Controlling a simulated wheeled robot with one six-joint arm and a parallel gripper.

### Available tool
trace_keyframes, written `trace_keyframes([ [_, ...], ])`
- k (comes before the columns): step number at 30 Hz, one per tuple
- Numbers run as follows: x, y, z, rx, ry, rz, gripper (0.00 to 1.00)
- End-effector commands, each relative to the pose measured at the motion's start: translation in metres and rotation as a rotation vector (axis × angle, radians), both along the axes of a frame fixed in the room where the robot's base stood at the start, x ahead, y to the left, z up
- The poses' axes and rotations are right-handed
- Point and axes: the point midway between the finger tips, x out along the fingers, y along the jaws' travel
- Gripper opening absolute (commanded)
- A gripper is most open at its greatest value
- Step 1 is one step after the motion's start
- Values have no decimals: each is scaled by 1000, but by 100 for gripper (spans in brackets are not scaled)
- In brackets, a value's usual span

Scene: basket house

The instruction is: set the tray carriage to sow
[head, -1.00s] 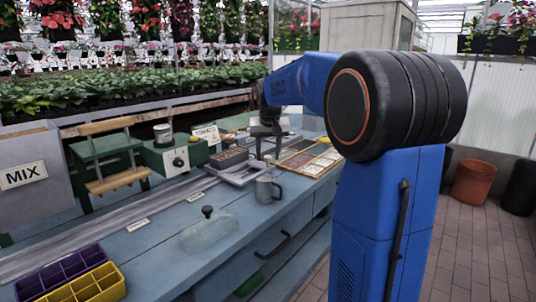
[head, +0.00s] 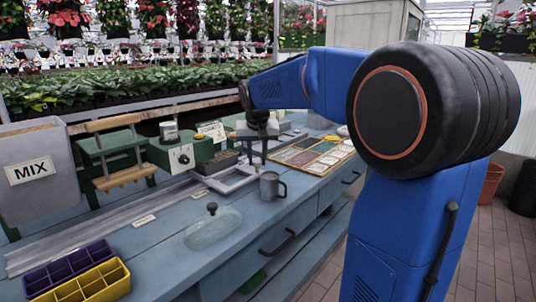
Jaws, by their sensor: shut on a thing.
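The tray carriage (head: 232,184) is a pale grey open frame on the long metal rail (head: 100,233) along the bench. A dark celled tray (head: 218,163) shows at its far side, seemingly borne by it. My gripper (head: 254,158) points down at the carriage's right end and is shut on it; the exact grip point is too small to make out. A small white label (head: 144,221) lies in front of the rail to the left. Its text, and any sow mark, cannot be read.
A grey mug (head: 270,187) and a glass cover with a dark knob (head: 212,228) stand in front of the rail. A sectioned tray (head: 312,153) lies right.

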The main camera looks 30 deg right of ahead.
Motion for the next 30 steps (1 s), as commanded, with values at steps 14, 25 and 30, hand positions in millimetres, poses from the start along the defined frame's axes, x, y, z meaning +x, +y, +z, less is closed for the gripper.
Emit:
trace_keyframes([
  [14, -34, 94, 1, 0, -1, 4, 0],
  [25, -42, 116, 0, 0, 0, -1, 0],
  [30, -42, 117, 0, 0, 0, -1, 0],
])
